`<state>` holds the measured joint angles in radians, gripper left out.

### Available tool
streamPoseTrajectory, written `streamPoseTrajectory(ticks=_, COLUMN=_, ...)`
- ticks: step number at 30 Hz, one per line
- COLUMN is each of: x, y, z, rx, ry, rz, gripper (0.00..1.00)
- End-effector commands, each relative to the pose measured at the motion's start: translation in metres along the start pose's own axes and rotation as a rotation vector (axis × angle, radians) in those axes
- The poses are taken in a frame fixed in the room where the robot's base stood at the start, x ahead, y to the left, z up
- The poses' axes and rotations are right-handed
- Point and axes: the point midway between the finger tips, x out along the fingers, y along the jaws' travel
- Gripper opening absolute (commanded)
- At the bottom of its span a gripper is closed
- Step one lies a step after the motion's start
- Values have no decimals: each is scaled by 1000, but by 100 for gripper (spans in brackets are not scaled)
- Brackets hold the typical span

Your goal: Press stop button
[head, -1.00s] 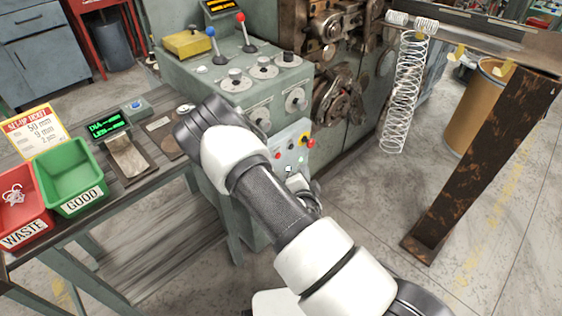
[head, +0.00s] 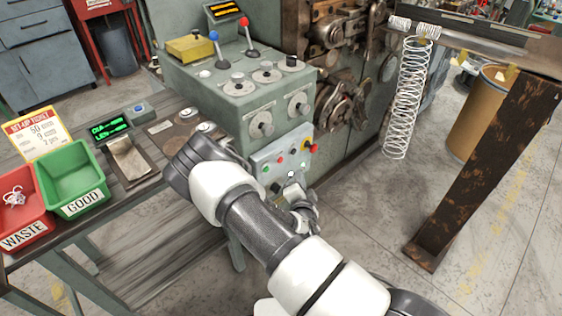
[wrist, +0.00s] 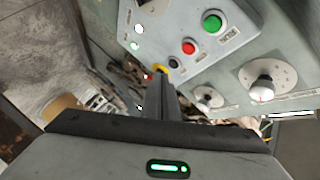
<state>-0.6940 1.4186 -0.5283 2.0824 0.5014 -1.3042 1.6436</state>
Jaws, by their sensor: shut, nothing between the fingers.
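The grey control panel (head: 285,150) is on the front of the green machine, with small coloured buttons. In the wrist view the panel carries a red button (wrist: 189,47) between a green button (wrist: 212,23) and a black one (wrist: 174,61). A red knob on a yellow base (wrist: 161,69) is partly behind my fingers. My gripper (wrist: 161,82) is shut and empty, its tips in front of the panel's edge. Contact cannot be judged. In the head view my gripper is low beside the panel.
Grey dials (head: 262,124) sit above the panel, and levers with blue and red knobs (head: 244,18) stand on top. A bench at left holds green (head: 45,192) and red (head: 25,243) bins. A long spring (head: 406,110) hangs at right.

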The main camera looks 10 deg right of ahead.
Motion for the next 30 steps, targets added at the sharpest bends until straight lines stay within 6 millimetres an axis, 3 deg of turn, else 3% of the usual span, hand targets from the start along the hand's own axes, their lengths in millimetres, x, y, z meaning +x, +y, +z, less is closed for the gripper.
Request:
streamPoseTrajectory(ticks=12, x=35, y=-24, z=26, rx=2, ry=1, rz=-2, gripper=0)
streamPoseTrajectory(ticks=30, x=38, y=-28, z=28, rx=0, ry=0, rz=0, gripper=0)
